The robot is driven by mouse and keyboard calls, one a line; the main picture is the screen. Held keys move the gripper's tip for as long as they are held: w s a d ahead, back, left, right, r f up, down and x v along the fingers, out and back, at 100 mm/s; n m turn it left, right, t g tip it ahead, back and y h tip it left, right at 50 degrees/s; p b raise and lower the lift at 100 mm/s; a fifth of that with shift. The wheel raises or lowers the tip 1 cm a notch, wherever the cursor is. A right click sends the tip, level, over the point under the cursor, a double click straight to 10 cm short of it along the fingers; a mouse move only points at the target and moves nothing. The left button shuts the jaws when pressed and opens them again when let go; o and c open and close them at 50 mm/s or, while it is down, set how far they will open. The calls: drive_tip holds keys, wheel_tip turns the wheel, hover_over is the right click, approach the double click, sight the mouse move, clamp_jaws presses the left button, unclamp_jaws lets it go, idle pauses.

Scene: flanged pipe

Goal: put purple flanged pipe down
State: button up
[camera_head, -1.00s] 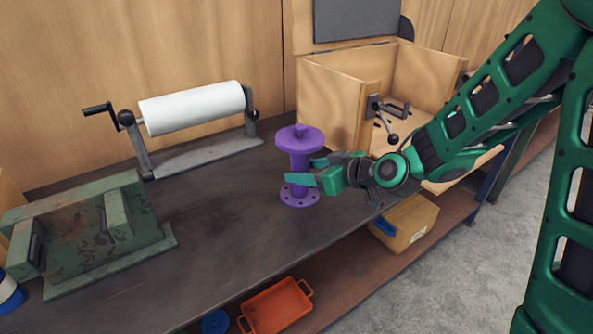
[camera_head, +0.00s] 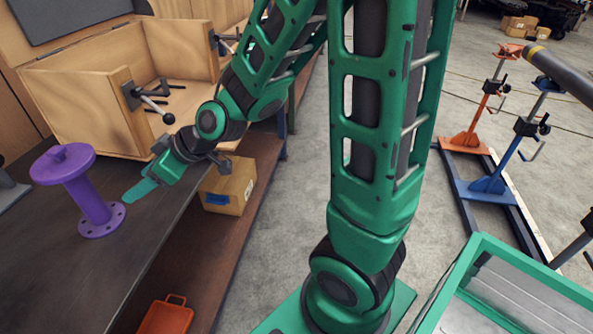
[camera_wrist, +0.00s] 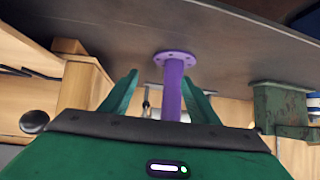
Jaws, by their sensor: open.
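The purple flanged pipe (camera_head: 88,195) stands upright on the dark workbench (camera_head: 110,255), resting on its lower flange with the wide flange on top. My gripper (camera_head: 142,188) is just to the right of the pipe in the head view, apart from it there. In the wrist view the gripper (camera_wrist: 160,95) is open, and the purple pipe (camera_wrist: 173,90) shows beyond the fingers, between their tips and nearer the right one. The wrist view appears upside down, with the bench surface above. The pipe's upper part is hidden behind the gripper body there.
A wooden box with a vise (camera_head: 85,105) stands behind my gripper on the bench. Open floor (camera_head: 290,190) lies right of the bench. A green metal case (camera_wrist: 280,108) shows in the wrist view.

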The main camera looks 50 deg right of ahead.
drive_tip(key=s+d+m+g+h, duration=0.3)
drive_tip(key=s+d+m, duration=0.2)
drive_tip(key=s+d, duration=0.5)
drive_tip(key=s+d+m+g+h, duration=0.2)
drive_tip(key=s+d+m+h, duration=0.3)
drive_tip(key=d, duration=0.9)
drive_tip(key=s+d+r+m+g+y, duration=0.1)
drive_tip(key=s+d+m+g, duration=0.2)
drive_tip(key=s, duration=0.9)
drive_tip(key=shift+s+d+r+m, duration=0.15)
drive_tip(key=shift+s+d+m, duration=0.1)
drive_tip(key=shift+d+m, duration=0.5)
drive_tip(key=shift+d, duration=0.1)
drive_tip(key=shift+w+f, duration=0.25)
drive_tip(key=shift+w, duration=0.35)
